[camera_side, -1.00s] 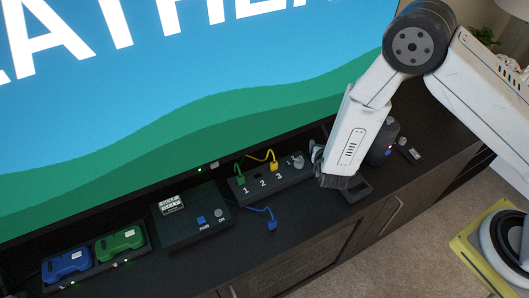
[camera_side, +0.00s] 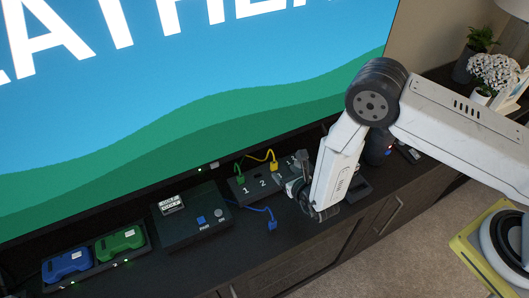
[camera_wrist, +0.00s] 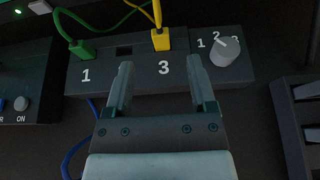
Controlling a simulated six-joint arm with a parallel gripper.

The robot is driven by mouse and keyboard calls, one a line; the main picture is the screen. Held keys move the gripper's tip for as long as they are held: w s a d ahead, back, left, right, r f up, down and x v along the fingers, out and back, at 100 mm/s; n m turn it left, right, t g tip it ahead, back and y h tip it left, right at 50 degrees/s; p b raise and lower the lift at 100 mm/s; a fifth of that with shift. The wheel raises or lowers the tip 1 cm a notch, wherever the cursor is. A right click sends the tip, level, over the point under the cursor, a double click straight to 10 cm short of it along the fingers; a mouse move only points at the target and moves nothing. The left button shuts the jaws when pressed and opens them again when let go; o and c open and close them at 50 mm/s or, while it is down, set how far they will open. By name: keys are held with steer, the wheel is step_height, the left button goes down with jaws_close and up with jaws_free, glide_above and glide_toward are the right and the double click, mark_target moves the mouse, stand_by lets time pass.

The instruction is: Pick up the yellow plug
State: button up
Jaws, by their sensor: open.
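The yellow plug (camera_wrist: 160,39) sits in socket 3 of a dark switch box (camera_wrist: 118,78), with its yellow cable rising from it. It also shows in the side view (camera_side: 273,167). My gripper (camera_wrist: 160,66) is open and empty in the wrist view. Its two fingers lie in front of the box, left and right of the number 3, with the plug ahead of and between them, not touched as far as I can see. In the side view my gripper (camera_side: 299,172) is just right of the plug and hides part of the box.
A green plug (camera_wrist: 82,48) is in socket 1; socket 2 is empty. A grey selector knob (camera_wrist: 224,51) stands right of the yellow plug. A blue plug (camera_side: 272,225) lies loose in front of the box. A black unit with buttons (camera_side: 195,224) is to the left. The screen rises behind.

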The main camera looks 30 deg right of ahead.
mark_target(274, 163)
steer(key=shift+w+f, duration=0.3)
steer(key=shift+w, duration=0.3)
steer(key=shift+x, duration=2.6)
steer(key=shift+r, duration=0.1)
jaws_close()
